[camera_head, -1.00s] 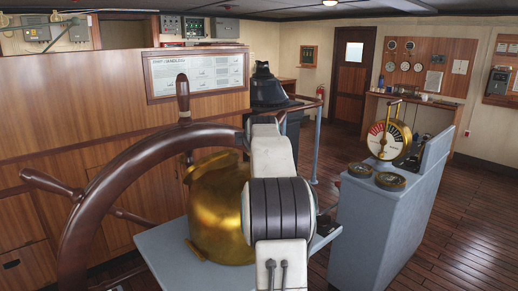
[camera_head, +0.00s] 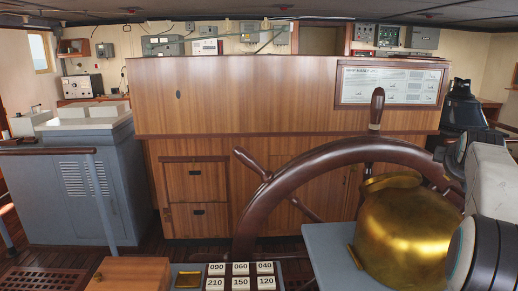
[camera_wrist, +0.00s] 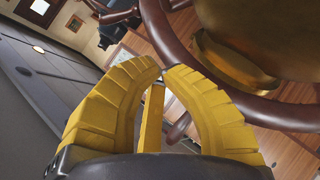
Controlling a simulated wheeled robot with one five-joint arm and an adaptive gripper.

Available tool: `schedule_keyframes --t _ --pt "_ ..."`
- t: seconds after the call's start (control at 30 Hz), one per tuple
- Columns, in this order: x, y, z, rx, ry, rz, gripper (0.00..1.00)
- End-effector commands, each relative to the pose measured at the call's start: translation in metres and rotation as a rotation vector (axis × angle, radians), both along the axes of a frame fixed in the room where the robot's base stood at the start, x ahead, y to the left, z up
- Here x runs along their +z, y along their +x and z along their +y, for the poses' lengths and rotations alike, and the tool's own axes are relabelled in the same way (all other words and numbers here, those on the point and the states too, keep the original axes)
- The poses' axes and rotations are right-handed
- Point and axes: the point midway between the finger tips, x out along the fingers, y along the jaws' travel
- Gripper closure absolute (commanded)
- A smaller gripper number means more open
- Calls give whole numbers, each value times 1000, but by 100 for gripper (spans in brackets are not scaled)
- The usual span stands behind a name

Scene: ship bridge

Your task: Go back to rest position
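My gripper (camera_wrist: 163,69) shows in the wrist view, with two curved yellow fingers whose tips meet. Nothing is seen held between the tips. A thin yellow bar stands between the fingers lower down; I cannot tell what it is. In the head view my white and black arm is at the right edge, and the gripper is not seen there. The dark wooden ship's wheel (camera_head: 290,185) stands in front, right of centre. Its rim also passes behind the fingers in the wrist view (camera_wrist: 165,40). A brass housing (camera_head: 405,235) sits beside my arm.
A wooden cabinet (camera_head: 230,100) stands behind the wheel. A grey console (camera_head: 80,190) with a rail is at the left. A panel of numbered white buttons (camera_head: 240,277) and a wooden box (camera_head: 130,272) are at the bottom. Some floor is free at the left.

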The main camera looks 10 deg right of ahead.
Motion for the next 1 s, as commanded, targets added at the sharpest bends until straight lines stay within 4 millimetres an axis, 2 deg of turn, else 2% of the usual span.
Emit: schedule_keyframes --t 0.17,0.27,0.4,0.47,0.5,0.6,0.7,0.8,1.0 --pt "-7 -2 66 31 112 -3 100" --pt "-18 -12 125 50 220 6 100" --pt "-43 -45 210 61 384 40 100" --pt "-56 -64 244 61 449 62 100" --pt "-65 -78 265 59 490 77 100" --pt "-90 -117 311 47 586 124 100" --pt "-116 -158 347 26 666 173 100" --pt "-141 -197 374 1 728 221 100" --pt "-180 -255 401 -46 802 296 100"
